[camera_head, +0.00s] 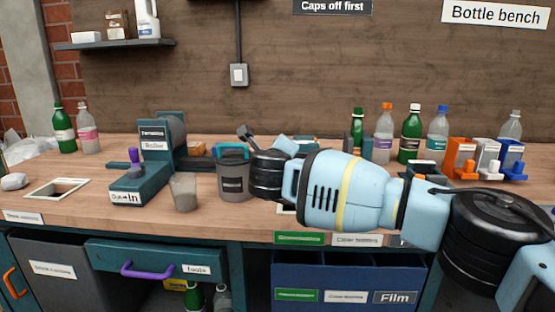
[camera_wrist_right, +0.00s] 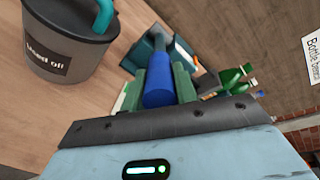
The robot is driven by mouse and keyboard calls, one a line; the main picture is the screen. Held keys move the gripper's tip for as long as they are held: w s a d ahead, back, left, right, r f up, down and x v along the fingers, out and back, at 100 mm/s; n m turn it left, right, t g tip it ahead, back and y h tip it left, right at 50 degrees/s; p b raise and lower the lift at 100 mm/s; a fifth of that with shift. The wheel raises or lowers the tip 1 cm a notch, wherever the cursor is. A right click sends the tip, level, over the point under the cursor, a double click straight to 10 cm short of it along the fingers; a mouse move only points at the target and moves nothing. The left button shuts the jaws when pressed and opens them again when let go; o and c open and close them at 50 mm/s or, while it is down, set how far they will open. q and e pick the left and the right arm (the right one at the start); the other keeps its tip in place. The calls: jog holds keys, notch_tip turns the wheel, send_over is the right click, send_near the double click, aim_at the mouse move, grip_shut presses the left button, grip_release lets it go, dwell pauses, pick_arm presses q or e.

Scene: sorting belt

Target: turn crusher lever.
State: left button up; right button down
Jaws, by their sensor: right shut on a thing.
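The crusher lever shows in the right wrist view as a blue grip (camera_wrist_right: 158,95) on a grey rod that runs up to a teal body (camera_wrist_right: 147,47). My right gripper (camera_wrist_right: 162,78) has its dark green fingers on both sides of the blue grip and is shut on it. In the head view my right arm comes in from the right, and its links hide the fingers, the lever and most of the crusher. My left gripper is in neither view.
A grey cup (camera_head: 184,193) and a teal roller device (camera_head: 140,186) stand farther left. Several bottles, including a green one (camera_head: 411,136), line the back right. The bench's front left is mostly clear.

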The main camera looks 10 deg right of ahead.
jog(key=shift+f, duration=0.1)
dwell(0.3)
jog(key=c, duration=1.4)
grip_release()
jog(key=shift+o, duration=1.4)
